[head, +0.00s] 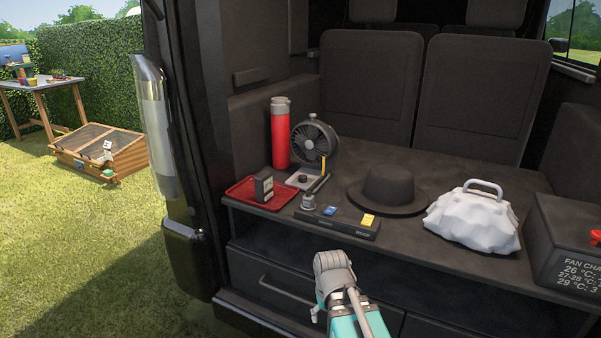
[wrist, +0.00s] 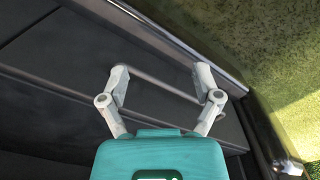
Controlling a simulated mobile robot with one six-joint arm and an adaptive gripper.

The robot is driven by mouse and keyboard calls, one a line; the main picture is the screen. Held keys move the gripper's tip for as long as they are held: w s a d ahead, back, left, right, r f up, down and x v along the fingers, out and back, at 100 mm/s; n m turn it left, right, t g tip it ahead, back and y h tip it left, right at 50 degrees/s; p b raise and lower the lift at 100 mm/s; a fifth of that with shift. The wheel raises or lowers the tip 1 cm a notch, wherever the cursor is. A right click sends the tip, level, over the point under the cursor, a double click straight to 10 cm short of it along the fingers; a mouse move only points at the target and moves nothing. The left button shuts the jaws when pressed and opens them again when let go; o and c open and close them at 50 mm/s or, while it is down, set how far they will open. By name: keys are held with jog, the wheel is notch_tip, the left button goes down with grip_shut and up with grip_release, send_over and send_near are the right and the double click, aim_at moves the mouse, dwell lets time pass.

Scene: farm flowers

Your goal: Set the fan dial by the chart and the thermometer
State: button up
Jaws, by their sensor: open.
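A small dark fan (head: 315,143) stands at the back left of the van's cargo deck. Its light base carries a dark round knob (head: 303,178). In front lies a dark bar (head: 338,224) with a grey knob-like piece and blue and yellow patches. A dark upright device (head: 264,188), perhaps the thermometer, stands on a red tray (head: 265,205); its reading is too small to tell. The fan chart (head: 580,275) is on a dark box at right, cut by the frame edge; 26, 27-28 and 29 °C show. My gripper (wrist: 162,88) is open, in front of the deck's edge.
A red bottle (head: 280,132), a black hat (head: 388,190) and a white bag (head: 474,220) stand on the deck. A drawer (head: 265,300) with a bar handle is below. In the wrist view, a bar (wrist: 160,83) shows between my fingers. Grass, a wooden box and a table lie outside left.

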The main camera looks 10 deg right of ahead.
jog(key=w+r+n+p, duration=0.1)
jog(key=w+r+p, duration=0.6)
jog(key=r+p, duration=0.45)
notch_tip(320, 180, up, 22)
jog(key=n+p, duration=1)
jog(key=p, duration=1.1)
send_over(303, 176)
jog(key=shift+w, duration=0.1)
jog(key=shift+f, duration=0.15)
notch_tip(303, 176, down, 13)
jog(key=b, duration=1.3)
jog(key=shift+f+b, duration=0.2)
jog(key=shift+b, duration=0.1)
